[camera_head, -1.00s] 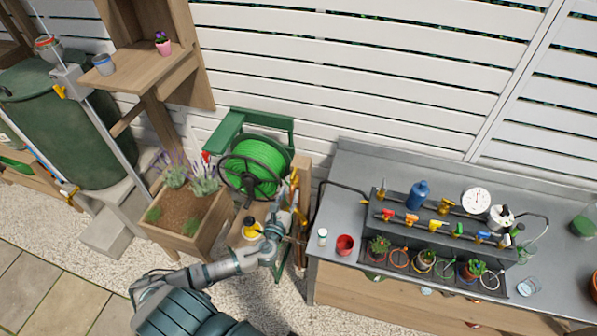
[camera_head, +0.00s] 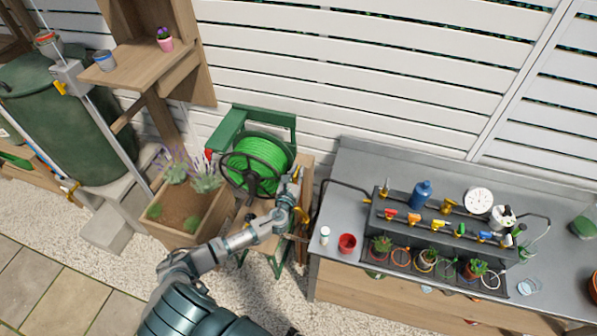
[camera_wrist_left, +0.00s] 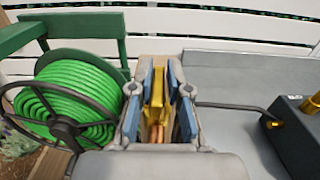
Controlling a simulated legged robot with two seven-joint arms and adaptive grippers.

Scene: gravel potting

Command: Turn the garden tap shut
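The garden tap is yellow and sits on a wooden post beside the green hose reel. In the left wrist view its upright yellow handle (camera_wrist_left: 157,88) stands between the blue-padded fingers of my left gripper (camera_wrist_left: 158,95), with a copper-coloured part below. The fingers are apart, with gaps beside the handle; I cannot tell if either touches it. In the head view my left gripper (camera_head: 297,186) is at the post, and a yellow part of the tap (camera_head: 302,216) shows just below it. The gripper hides much of the tap. My right gripper is not in view.
The green hose reel (camera_head: 257,160) with its dark crank wheel is close on the left. The grey bench (camera_head: 345,190) is close on the right, with a red cup (camera_head: 346,243) near its edge. A wooden planter (camera_head: 215,225) stands at the left.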

